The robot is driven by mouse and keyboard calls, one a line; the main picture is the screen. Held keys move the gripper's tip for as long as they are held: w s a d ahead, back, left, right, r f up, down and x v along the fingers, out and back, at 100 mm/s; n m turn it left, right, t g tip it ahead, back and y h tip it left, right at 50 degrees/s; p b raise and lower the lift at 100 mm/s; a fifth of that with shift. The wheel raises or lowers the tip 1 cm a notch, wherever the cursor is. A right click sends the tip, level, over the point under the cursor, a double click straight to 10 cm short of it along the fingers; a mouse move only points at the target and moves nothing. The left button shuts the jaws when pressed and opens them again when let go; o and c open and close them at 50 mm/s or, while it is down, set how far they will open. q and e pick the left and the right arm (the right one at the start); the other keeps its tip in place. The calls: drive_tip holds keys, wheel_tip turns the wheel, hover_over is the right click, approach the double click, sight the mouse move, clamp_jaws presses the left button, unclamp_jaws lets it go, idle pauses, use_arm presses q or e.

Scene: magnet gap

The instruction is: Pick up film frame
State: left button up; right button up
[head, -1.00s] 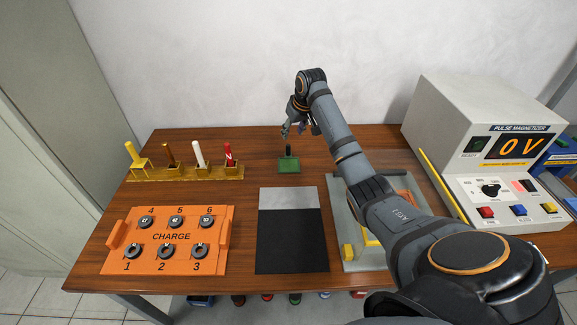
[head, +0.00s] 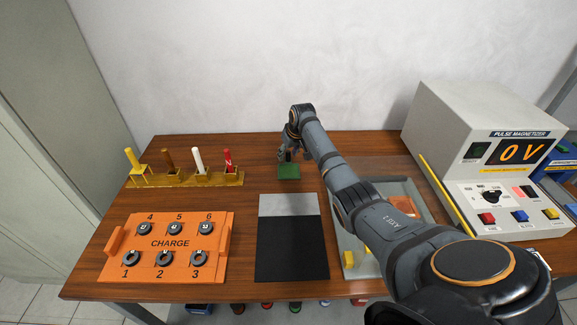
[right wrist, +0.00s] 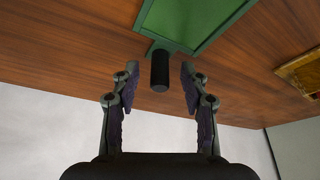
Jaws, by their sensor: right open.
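The film frame (head: 288,172) is a small green frame lying on the wooden table near its back edge. In the right wrist view, the green frame (right wrist: 190,22) has a short black handle (right wrist: 160,72) pointing towards me. My right gripper (head: 288,154) is low at the handle end. Its two fingers (right wrist: 160,78) are open, one on each side of the handle, with a gap on both sides. In the head view my gripper partly hides the handle. My left gripper is in neither view.
A yellow rack (head: 185,180) with several coloured pens stands to the left. An orange CHARGE tray (head: 170,273) holds several dark rings. A black and grey mat (head: 292,250) lies in front, and a pulse magnetizer (head: 480,140) stands at right.

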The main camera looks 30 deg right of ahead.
drive_tip(key=shift+w+f, duration=0.15)
drive_tip(key=shift+f, duration=0.25)
drive_tip(key=shift+r, duration=0.1)
drive_tip(key=shift+c, duration=0.8)
clamp_jaws()
